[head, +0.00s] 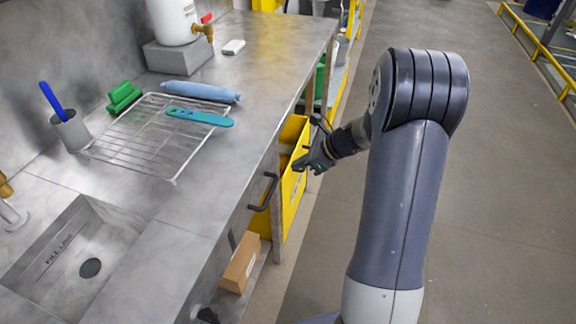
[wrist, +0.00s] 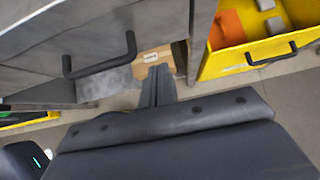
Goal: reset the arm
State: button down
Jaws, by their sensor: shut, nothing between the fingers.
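My gripper (head: 306,165) is at the front side of the metal counter (head: 232,150), below the level of its top, between the counter and my upright arm link. In the wrist view my gripper (wrist: 157,74) shows its two fingers together, with nothing held. A black drawer handle (head: 264,190) is on the counter front, near the gripper and apart from it. In the wrist view this handle (wrist: 98,66) is to the left of the fingers. A yellow bin (head: 293,200) stands behind the gripper, and it shows at upper right in the wrist view (wrist: 262,54).
The counter holds a wire rack (head: 150,143), a teal tool (head: 199,117), a blue roll (head: 200,91), a green block (head: 124,96), a cup (head: 70,130) and a sink (head: 75,250). A cardboard box (head: 240,262) lies below. The floor (head: 500,180) at right is clear.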

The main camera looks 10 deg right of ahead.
jog(key=v, duration=0.6)
send_near(269, 169)
jog(key=x, duration=0.6)
jog(key=shift+d+f, duration=0.25)
jog(key=shift+d, duration=0.1)
jog(key=shift+w+a, duration=0.15)
jog(key=shift+a, duration=0.15)
